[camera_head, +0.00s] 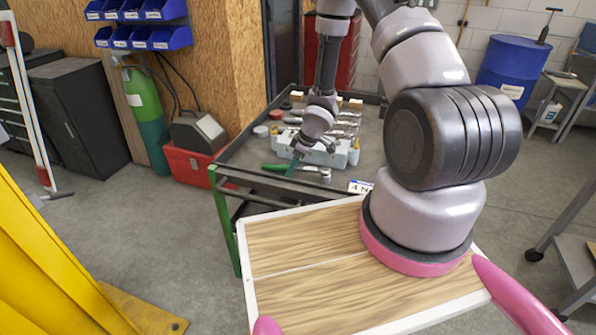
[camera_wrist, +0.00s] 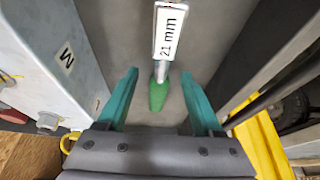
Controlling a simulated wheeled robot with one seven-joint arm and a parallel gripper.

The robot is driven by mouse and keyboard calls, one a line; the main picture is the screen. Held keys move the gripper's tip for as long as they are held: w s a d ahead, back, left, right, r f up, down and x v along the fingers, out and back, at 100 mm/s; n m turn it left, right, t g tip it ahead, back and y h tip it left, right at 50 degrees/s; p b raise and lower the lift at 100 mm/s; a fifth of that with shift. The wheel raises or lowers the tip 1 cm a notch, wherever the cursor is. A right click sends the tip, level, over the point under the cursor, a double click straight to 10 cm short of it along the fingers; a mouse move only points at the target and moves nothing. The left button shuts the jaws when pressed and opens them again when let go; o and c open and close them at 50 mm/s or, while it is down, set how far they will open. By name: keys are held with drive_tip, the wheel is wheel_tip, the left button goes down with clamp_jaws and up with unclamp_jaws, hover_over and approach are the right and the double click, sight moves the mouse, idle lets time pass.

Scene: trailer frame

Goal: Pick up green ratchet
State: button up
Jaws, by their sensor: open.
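The green ratchet's handle (camera_head: 276,167) lies near the front edge of the cart's grey top in the head view, with its metal part to the right. In the wrist view the green handle (camera_wrist: 158,93) shows between my two fingers, apart from both. Its metal shaft runs upward to a white label reading "21 mm" (camera_wrist: 168,34), which hides the rest. My gripper (camera_wrist: 159,103) is open and empty, with teal fingers either side of the handle. In the head view my gripper (camera_head: 293,163) is just above the ratchet and partly covers it.
A light grey tool holder (camera_head: 340,155) stands close behind the ratchet; its wall (camera_wrist: 55,50) is left of my fingers in the wrist view. Several metal tools lie behind it. The cart's raised rim (camera_head: 225,165) borders the top. A label card (camera_head: 360,187) is at the right.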

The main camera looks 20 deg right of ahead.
clamp_jaws()
idle(1.4)
